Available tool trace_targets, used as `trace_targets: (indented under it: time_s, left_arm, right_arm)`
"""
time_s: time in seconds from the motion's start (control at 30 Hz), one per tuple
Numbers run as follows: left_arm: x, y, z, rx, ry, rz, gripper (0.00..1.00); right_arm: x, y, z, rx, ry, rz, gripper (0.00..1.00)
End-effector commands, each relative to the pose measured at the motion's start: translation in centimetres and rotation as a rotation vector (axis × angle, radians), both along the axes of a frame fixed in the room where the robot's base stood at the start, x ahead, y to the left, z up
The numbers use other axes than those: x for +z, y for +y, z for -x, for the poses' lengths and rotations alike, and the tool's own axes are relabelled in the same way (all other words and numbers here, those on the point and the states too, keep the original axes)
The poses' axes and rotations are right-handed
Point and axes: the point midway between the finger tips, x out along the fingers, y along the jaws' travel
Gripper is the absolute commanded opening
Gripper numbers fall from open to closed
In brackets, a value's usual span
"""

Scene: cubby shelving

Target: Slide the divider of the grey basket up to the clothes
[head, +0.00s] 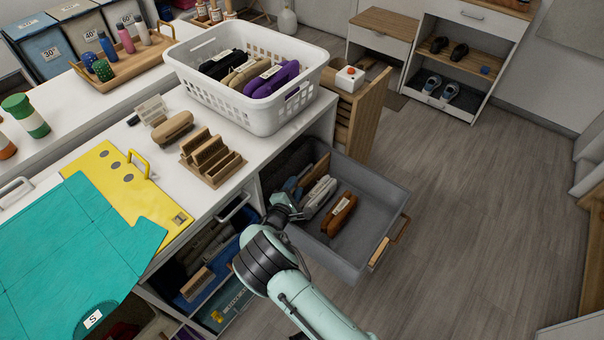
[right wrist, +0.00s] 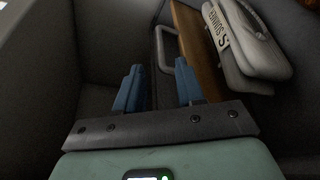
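The grey basket (head: 384,194) is a grey fabric drawer pulled out from under the white counter. Its divider, an upright wooden board (head: 320,170), stands near the basket's left end; in the right wrist view it (right wrist: 197,38) has a grey loop handle (right wrist: 166,50). Folded grey clothes (head: 319,195) and a brown bundle (head: 340,214) lie to its right; labelled grey clothes (right wrist: 245,45) also show close beside the board. My right gripper (head: 292,188) is inside the basket on the board's left side. Its blue fingers (right wrist: 158,80) are open, with the handle showing between and beyond them. My left gripper is out of view.
A white laundry basket (head: 250,112) with folded clothes stands on the counter (head: 225,200) above. A wooden rack (head: 212,158) and yellow board (head: 125,190) lie nearby. Open shelves hold blue bins below my arm. The floor (head: 480,210) at right is clear.

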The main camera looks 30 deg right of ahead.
Motion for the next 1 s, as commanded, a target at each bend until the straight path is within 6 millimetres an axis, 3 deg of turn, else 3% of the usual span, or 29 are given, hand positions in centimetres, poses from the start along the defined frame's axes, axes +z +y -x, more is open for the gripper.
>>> trace_targets:
  time_s: [0.3,0.5,0.8,0.83,0.93,1.0]
  left_arm:
    - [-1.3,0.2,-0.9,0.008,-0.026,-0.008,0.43]
    - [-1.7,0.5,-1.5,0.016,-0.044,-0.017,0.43]
    - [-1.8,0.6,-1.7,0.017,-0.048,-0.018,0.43]
    - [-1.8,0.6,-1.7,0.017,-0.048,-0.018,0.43]
    - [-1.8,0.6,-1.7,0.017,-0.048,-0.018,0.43]
    - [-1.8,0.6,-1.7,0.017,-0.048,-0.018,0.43]
  right_arm:
    - [-1.5,-4.6,-3.9,-0.001,0.0,0.002,0.38]
    - [-1.7,-5.8,-5.0,-0.001,0.0,0.0,0.38]
    - [-1.7,-5.9,-5.2,-0.001,0.0,0.001,0.38]
    - [-1.7,-5.9,-5.2,-0.001,0.0,0.001,0.35]
    - [-1.7,-5.9,-5.2,-0.001,0.0,0.001,0.02]
    - [-1.7,-5.9,-5.2,0.0,0.0,0.0,0.0]
